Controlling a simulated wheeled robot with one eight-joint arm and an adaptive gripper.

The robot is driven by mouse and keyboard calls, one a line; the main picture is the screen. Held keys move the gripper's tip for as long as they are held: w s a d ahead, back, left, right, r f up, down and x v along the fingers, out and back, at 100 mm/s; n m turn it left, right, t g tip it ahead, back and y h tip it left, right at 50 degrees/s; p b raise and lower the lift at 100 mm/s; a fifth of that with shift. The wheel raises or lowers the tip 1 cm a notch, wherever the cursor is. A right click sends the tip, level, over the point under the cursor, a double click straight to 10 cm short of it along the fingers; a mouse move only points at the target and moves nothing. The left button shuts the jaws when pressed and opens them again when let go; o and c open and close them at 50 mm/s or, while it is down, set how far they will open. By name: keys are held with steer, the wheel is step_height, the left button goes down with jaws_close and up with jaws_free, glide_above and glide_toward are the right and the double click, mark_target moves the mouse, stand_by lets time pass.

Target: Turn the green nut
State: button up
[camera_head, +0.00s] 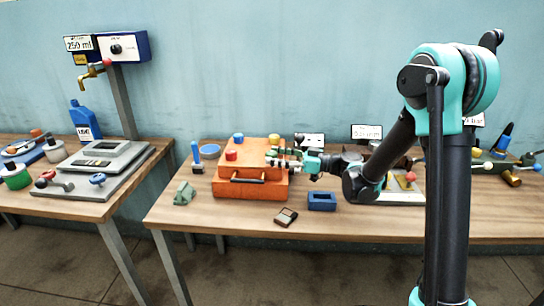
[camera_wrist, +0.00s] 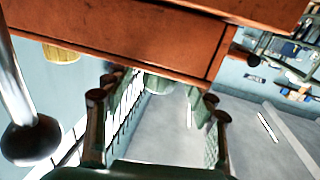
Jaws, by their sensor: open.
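The orange box (camera_head: 240,189) stands on the middle table, with a red nut (camera_head: 231,155), a blue nut (camera_head: 238,137) and a yellow nut (camera_head: 274,139) on top. My gripper (camera_head: 275,158) is open at the box's upper right side and hides part of its top. In the wrist view, a pale green round piece, seemingly the green nut (camera_wrist: 158,85), shows at the box's edge between the two spread fingers of my gripper (camera_wrist: 160,95). It looks apart from both fingers. The yellow nut (camera_wrist: 60,52) is left of them there. The green nut cannot be made out in the head view.
A blue block (camera_head: 322,201), a small dark device (camera_head: 286,217) and a green piece (camera_head: 184,193) lie around the box. A blue-handled tool (camera_head: 196,157) stands left of it. In the wrist view a black ball-ended rod (camera_wrist: 32,140) is close at left. The table's front right is clear.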

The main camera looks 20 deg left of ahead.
steer(key=shift+a, duration=0.75)
steer(key=shift+c, duration=0.5)
steer(key=c, duration=1.1)
steer(key=shift+s, duration=0.1)
